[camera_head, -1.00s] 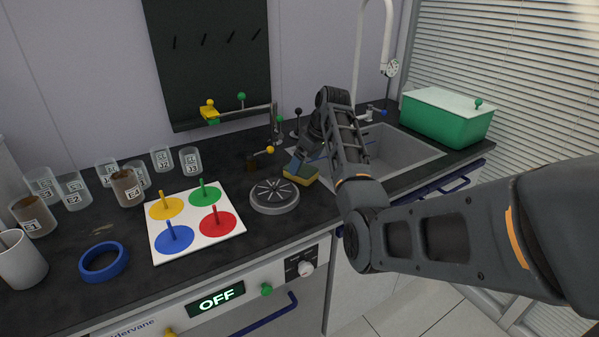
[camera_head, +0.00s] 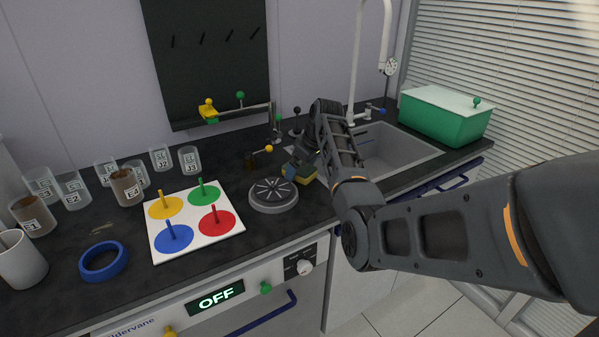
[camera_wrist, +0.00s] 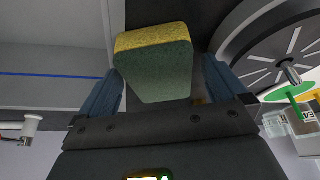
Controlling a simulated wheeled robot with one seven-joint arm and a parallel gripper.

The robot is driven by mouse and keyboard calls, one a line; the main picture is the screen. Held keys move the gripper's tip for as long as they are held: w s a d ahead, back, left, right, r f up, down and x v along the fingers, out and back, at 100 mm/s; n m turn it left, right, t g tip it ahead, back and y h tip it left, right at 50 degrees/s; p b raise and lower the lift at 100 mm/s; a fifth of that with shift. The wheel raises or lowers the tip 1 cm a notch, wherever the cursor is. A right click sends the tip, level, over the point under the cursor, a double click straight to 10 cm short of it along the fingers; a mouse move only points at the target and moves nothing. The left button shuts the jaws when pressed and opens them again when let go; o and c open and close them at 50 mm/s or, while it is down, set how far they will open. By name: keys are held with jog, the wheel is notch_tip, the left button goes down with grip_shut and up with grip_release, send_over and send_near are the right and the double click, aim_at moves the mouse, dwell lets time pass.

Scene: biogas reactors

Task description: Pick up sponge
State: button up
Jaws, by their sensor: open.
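The sponge (camera_wrist: 155,62) has a yellow layer and a dark green layer. In the wrist view it lies between the two blue fingers of my gripper (camera_wrist: 162,88), with narrow gaps showing on both sides. In the head view the yellow of the sponge (camera_head: 306,176) shows on the counter between the round grey device and the sink. My gripper (camera_head: 297,170) is open at the sponge there. My gripper and arm partly hide the sponge, so I cannot tell whether it rests flat.
The round grey device (camera_head: 273,196) stands close on the left. The sink (camera_head: 395,150) lies to the right, with a green box (camera_head: 445,115) beyond it. A white board with coloured discs (camera_head: 196,247), a blue ring (camera_head: 103,261) and several labelled beakers occupy the left counter.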

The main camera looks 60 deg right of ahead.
aim_at(301, 167)
jog(key=shift+f, duration=0.1)
jog(key=shift+c, duration=0.3)
jog(key=c, duration=1.1)
notch_tip(301, 167, up, 4)
jog(key=shift+d+r+b, duration=0.1)
jog(key=shift+r+b, duration=0.15)
jog(key=shift+b, duration=0.2)
jog(key=s+d+r, duration=0.1)
jog(key=s+r, duration=0.1)
jog(key=s, duration=0.1)
jog(key=s+d+r, duration=0.2)
jog(key=s, duration=0.2)
jog(key=s+d+r+b, duration=0.1)
jog(key=s+d+r, duration=0.1)
jog(key=s+r, duration=0.1)
jog(key=shift+s+d, duration=0.1)
jog(key=shift+s, duration=0.1)
